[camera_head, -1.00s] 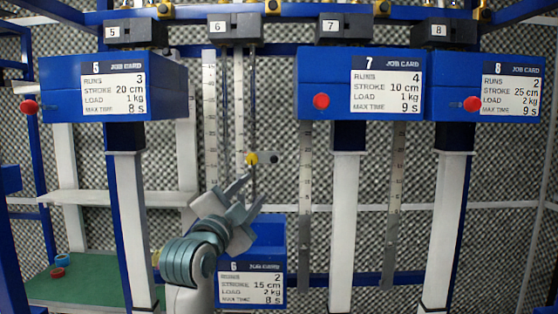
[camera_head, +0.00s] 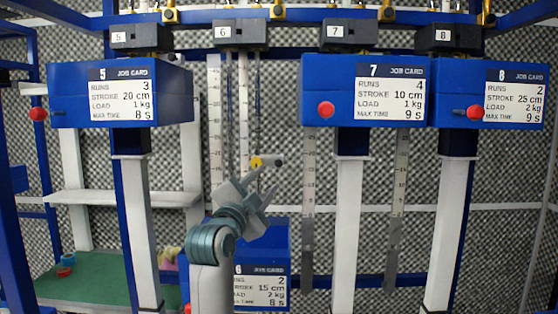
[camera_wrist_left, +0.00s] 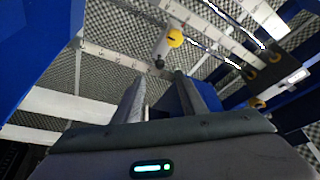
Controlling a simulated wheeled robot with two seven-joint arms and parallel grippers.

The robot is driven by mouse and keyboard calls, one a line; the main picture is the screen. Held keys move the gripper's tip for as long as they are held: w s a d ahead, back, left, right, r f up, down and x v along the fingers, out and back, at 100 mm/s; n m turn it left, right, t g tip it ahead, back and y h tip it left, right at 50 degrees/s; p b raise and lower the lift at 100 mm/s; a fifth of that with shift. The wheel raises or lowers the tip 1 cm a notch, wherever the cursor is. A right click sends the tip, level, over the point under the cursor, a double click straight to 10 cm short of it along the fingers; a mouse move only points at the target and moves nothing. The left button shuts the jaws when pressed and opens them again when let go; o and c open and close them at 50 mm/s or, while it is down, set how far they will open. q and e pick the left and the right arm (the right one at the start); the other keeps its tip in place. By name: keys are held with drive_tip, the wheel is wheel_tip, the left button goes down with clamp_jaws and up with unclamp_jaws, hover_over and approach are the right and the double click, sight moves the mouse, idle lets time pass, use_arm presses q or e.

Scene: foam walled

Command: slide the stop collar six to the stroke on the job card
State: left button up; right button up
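Stop collar six, with a yellow knob (camera_head: 256,161) and a dark end, sits on the rail below the number 6 block (camera_head: 240,34), beside a white scale (camera_head: 215,120). My left gripper (camera_head: 262,182) is open and empty just below the collar, apart from it. In the left wrist view the yellow knob (camera_wrist_left: 175,38) lies beyond the open fingers (camera_wrist_left: 162,90), slightly right of the gap. Job card six (camera_head: 259,290) reads stroke 15 cm, runs 2, load 2 kg; my left arm covers its left edge. My right gripper is out of view.
Blue boxes carry job card five (camera_head: 119,95), job card seven (camera_head: 390,92) and job card eight (camera_head: 514,96), with red buttons. White posts (camera_head: 345,220) stand below them. A green surface (camera_head: 95,280) lies at lower left. Rails with scales (camera_head: 308,185) hang to the right.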

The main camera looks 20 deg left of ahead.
sight(278, 165)
use_arm(q)
drive_tip(key=p+x, duration=0.4)
drive_tip(key=x, duration=0.6)
drive_tip(key=shift+w+r, duration=0.15)
drive_tip(key=shift+w, duration=0.15)
drive_tip(key=shift+w+p, duration=0.3)
drive_tip(key=shift+w, duration=0.3)
clamp_jaws()
drive_tip(key=shift+r, duration=0.15)
